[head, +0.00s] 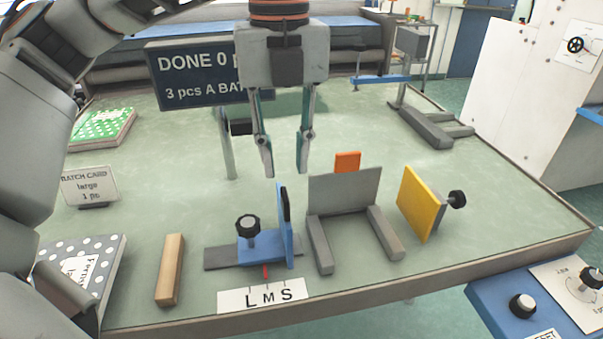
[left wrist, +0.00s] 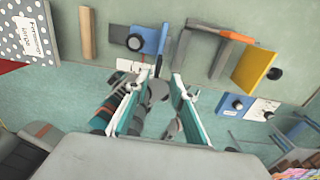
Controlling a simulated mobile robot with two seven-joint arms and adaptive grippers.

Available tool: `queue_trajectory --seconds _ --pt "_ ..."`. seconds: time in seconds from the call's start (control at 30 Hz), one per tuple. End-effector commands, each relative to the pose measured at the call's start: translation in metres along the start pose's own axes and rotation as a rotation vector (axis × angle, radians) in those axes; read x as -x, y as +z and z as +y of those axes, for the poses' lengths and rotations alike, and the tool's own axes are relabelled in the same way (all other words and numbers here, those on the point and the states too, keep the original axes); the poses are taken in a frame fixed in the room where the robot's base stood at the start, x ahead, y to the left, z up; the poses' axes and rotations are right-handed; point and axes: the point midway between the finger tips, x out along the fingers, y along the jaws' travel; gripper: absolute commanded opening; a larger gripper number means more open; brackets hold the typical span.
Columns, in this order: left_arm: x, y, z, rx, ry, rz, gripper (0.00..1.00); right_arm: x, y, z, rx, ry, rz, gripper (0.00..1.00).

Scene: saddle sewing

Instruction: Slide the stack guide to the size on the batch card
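The stack guide (head: 260,245) is a blue block with an upright plate and a black knob (head: 248,226), sitting on a grey rail. Its red pointer (head: 265,271) stands about at M on the white L M S scale (head: 263,295). The batch card (head: 90,186) at the left reads "large, 1 ps". My left gripper (head: 285,173) hangs open and empty, fingers down, above and behind the guide, apart from it. In the left wrist view, the guide (left wrist: 148,40) shows beyond the open fingers (left wrist: 166,76). My right gripper is not in view.
A grey fence (head: 345,191) with two arms stands just right of the guide, with an orange block behind. A yellow plate (head: 417,204) with a knob is farther right. A wooden bar (head: 170,270) lies left. A dark sign (head: 195,75) stands behind my gripper.

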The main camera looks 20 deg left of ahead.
Motion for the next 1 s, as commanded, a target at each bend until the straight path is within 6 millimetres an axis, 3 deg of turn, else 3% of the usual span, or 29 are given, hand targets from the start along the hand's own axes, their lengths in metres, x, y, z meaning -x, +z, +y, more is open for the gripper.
queue_trajectory --seconds 0.3,0.6,0.97,1.0 --pt "-0.038 0.001 0.001 0.005 0.005 -0.001 0.24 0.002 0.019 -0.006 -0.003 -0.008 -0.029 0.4" --pt "-0.073 0.001 0.001 0.005 0.003 -0.001 0.24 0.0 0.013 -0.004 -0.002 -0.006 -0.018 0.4" --pt "-0.077 0.001 0.001 0.004 0.001 -0.002 0.24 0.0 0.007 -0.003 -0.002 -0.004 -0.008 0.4" --pt "-0.077 0.001 0.001 0.004 0.001 -0.002 0.13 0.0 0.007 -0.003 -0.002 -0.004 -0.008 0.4"
